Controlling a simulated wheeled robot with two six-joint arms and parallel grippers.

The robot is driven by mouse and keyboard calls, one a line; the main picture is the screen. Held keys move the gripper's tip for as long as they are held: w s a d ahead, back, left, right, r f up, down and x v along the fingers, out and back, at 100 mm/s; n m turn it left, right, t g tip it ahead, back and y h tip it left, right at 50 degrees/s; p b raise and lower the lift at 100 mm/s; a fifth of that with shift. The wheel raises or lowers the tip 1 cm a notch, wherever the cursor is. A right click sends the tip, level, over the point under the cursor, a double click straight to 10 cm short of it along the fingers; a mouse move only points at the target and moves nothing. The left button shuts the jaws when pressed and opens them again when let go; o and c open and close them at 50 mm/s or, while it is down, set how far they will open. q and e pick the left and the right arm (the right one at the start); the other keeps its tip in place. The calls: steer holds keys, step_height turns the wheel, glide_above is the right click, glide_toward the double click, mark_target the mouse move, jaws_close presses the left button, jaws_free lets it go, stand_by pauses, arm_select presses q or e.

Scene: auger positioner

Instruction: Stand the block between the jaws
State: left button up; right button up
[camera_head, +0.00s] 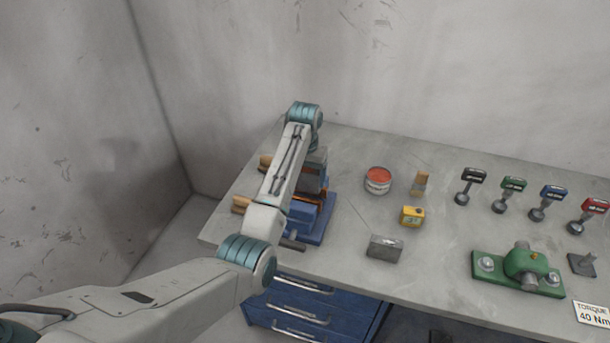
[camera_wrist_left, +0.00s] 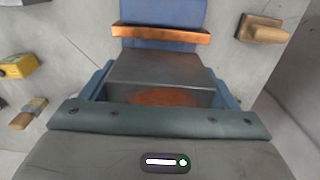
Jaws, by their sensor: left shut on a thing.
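The blue vise (camera_head: 301,216) stands at the left end of the bench, with a copper-coloured jaw facing (camera_wrist_left: 160,34) in the left wrist view. My left gripper (camera_head: 314,173) points down over the vise and is shut on a dark grey block (camera_wrist_left: 160,68). The block is behind the copper facing, with an orange-brown patch low on its near side. My gripper body and forearm hide the back jaw and part of the vise. I cannot tell whether the block touches the vise bed. My right gripper is out of view.
A grey block (camera_head: 384,247) lies near the front edge. A yellow box (camera_head: 412,216), red-topped tin (camera_head: 378,181) and brush (camera_head: 420,184) are right of the vise. Wooden-handled tools are at its left. A green bearing housing (camera_head: 522,270) and several tagged pieces stand farther right.

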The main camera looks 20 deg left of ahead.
mark_target(305, 190)
arm_select(q)
steer(key=shift+f, duration=0.5)
steer(key=shift+f, duration=0.5)
steer(key=shift+f+b, duration=0.3)
steer(key=shift+f, duration=1.35)
steer(key=o, duration=1.9)
steer(key=shift+o, duration=0.3)
steer(key=shift+s+f, duration=0.15)
steer(key=shift+s, duration=0.05)
steer(key=r+b, duration=0.2)
steer(key=r, duration=0.3)
steer(key=shift+w, duration=0.2)
step_height(305, 190, up, 5)
steer(key=shift+s+d+r+p, duration=0.1)
steer(key=shift+r+p, duration=0.05)
steer(key=shift+p, duration=0.95)
steer(key=shift+r+p, duration=0.45)
